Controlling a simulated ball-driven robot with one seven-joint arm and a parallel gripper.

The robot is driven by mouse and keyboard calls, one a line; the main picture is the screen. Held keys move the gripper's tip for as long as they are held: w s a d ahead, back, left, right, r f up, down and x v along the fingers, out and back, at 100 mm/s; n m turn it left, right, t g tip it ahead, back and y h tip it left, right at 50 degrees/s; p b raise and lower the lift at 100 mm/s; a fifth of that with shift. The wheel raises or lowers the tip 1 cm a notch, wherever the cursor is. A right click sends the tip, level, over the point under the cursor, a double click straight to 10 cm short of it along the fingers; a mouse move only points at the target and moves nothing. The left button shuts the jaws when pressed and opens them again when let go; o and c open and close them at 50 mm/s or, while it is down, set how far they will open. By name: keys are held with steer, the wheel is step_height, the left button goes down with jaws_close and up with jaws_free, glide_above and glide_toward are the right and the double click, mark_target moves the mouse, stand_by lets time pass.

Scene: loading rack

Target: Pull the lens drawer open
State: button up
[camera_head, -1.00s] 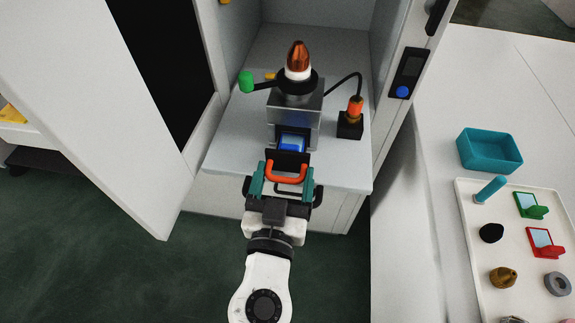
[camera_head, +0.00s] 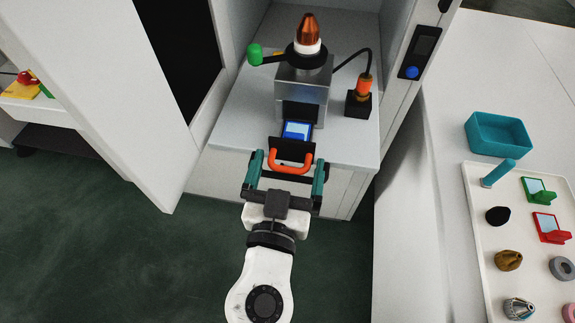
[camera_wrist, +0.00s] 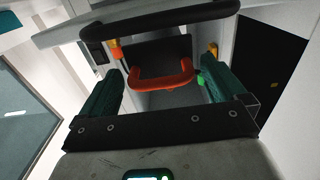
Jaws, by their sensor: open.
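The lens drawer has a black front with an orange handle (camera_head: 291,163) and sticks out of the grey metal housing (camera_head: 302,88) towards me. A blue lens-like piece (camera_head: 297,130) lies in the open drawer. My gripper (camera_head: 288,158) is open, with one teal finger on each side of the handle. In the wrist view the orange handle (camera_wrist: 160,79) sits between the fingers of my gripper (camera_wrist: 162,70), with a gap on both sides. The black drawer front (camera_wrist: 155,52) is behind the handle.
The housing stands on a white cabinet shelf (camera_head: 230,125), with a copper-tipped cone, a green-knobbed lever (camera_head: 255,54) and an orange plug (camera_head: 364,87). A white door panel (camera_head: 165,130) is at left. A teal bin (camera_head: 498,134) and parts tray (camera_head: 472,215) are at right.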

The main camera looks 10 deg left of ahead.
steer(key=s+b, duration=0.2)
steer(key=s, duration=0.8)
steer(key=shift+s+a+b, duration=0.15)
steer(key=shift+s+b, duration=0.15)
steer(key=shift+s, duration=0.05)
